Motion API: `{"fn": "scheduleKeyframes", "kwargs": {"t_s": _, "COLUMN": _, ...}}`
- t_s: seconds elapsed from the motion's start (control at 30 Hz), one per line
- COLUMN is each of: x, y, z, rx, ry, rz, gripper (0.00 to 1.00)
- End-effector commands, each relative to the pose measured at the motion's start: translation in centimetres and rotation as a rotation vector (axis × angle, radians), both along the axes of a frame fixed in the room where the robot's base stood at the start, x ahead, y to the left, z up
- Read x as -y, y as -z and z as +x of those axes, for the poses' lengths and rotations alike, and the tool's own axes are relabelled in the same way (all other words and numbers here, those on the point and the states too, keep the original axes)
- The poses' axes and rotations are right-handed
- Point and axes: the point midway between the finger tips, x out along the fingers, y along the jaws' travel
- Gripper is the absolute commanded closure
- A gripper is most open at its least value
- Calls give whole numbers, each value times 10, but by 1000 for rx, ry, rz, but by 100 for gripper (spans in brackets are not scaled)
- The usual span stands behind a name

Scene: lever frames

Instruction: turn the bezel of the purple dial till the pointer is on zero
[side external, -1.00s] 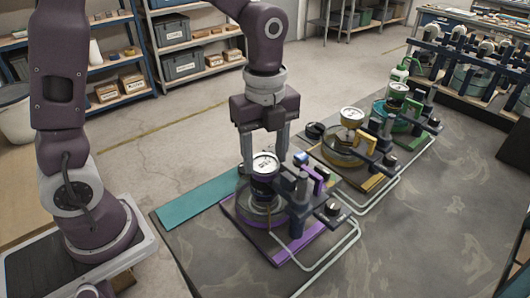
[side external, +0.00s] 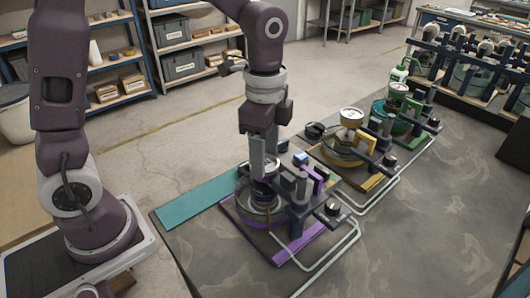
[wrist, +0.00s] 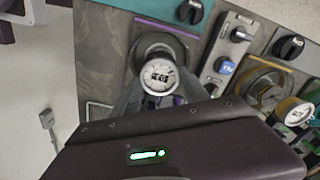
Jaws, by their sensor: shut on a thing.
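The purple dial (wrist: 158,76) shows in the wrist view as a round white face with a pale bezel and dark marks. Its pointer and zero mark are too small to read. In the side view the dial's dark body (side external: 263,190) stands upright on the purple-edged station (side external: 300,248), with its face largely hidden behind a finger. My gripper (side external: 264,170) points straight down over the dial and is shut on its bezel. In the wrist view my gripper (wrist: 158,95) has one finger on each side of the dial.
Dark posts and a purple lever (side external: 312,172) stand close to the right of the dial. A yellow station (side external: 345,150) and a green station (side external: 395,112) stand farther back right. A teal strip (side external: 197,203) lies flat on the left. The mat's front right is clear.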

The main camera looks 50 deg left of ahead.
Motion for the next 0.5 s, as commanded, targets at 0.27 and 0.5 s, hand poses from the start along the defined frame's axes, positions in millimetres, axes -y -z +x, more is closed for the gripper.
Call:
{"fn": "scheduleKeyframes", "kwargs": {"t_s": 0.27, "x": 0, "y": -1, "z": 1, "rx": 3, "ry": -259, "rz": -1, "gripper": 88}}
{"fn": "scheduleKeyframes", "kwargs": {"t_s": 0.5, "x": -1, "y": -1, "z": 1, "rx": 4, "ry": -487, "rz": 0, "gripper": 88}}
